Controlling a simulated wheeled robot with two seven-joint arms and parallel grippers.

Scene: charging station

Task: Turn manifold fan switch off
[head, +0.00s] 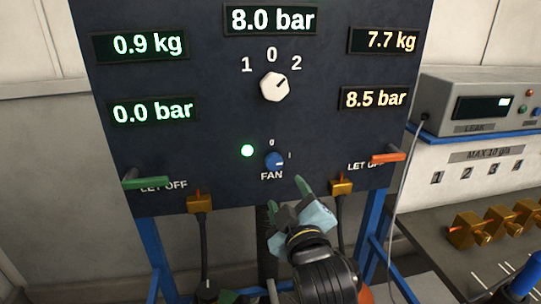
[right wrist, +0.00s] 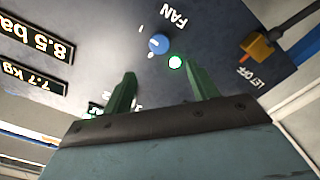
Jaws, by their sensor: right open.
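The manifold fan switch (head: 274,160) is a small blue knob above the word FAN on the dark panel (head: 215,175). Its white mark points right, toward the "I". A green lamp (head: 247,151) glows left of it. My right gripper (head: 285,197) is open and empty, below and slightly right of the knob, apart from it. In the right wrist view, the blue knob (right wrist: 159,44) and lit lamp (right wrist: 176,62) appear upside down beyond the open green fingers of the right gripper (right wrist: 160,75). I do not make out my left gripper.
A white selector knob (head: 274,86) sits higher on the panel among lit displays. A green lever (head: 146,182) and an orange lever (head: 388,158) stick out at the sides. Brass valves (head: 200,203) (head: 341,187) hang at the lower edge. A leak tester (head: 483,105) stands right.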

